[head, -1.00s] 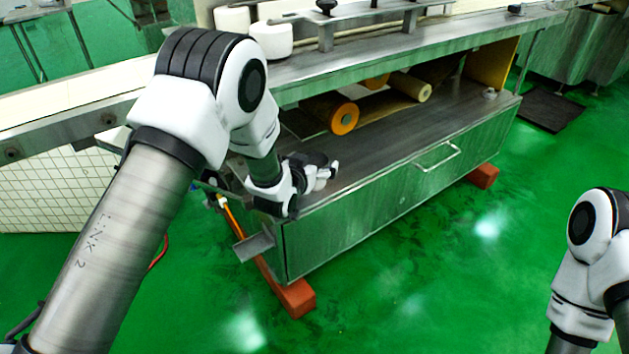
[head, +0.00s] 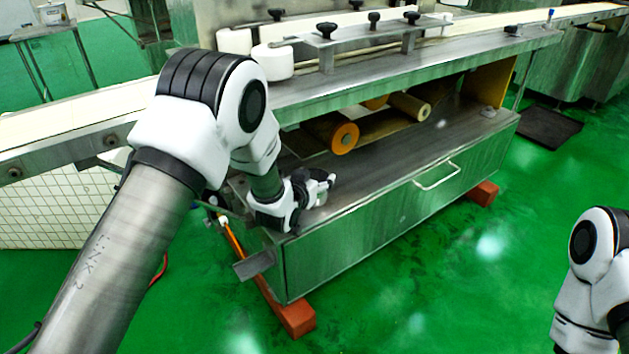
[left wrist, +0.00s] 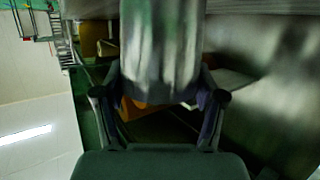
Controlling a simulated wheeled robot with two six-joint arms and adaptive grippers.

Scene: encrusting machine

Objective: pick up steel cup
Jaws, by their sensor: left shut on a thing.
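The steel cup (left wrist: 160,45) fills the upper middle of the left wrist view as a shiny grey, blurred body between the two fingers. My left gripper (left wrist: 160,97) is shut on it, one finger on each side. In the head view my left gripper (head: 318,182) is over the near left end of the machine's lower steel shelf. The cup is small and partly hidden by the fingers there, and I cannot tell whether it touches the shelf. Only part of my right arm shows at the right edge; its gripper is out of view.
The lower steel shelf (head: 400,155) is mostly bare to the right of the gripper. Rollers with an orange end (head: 344,138) sit behind it, under the upper ledge (head: 420,68). A drawer handle (head: 437,177) sticks out in front. Green floor (head: 430,270) lies open before the machine.

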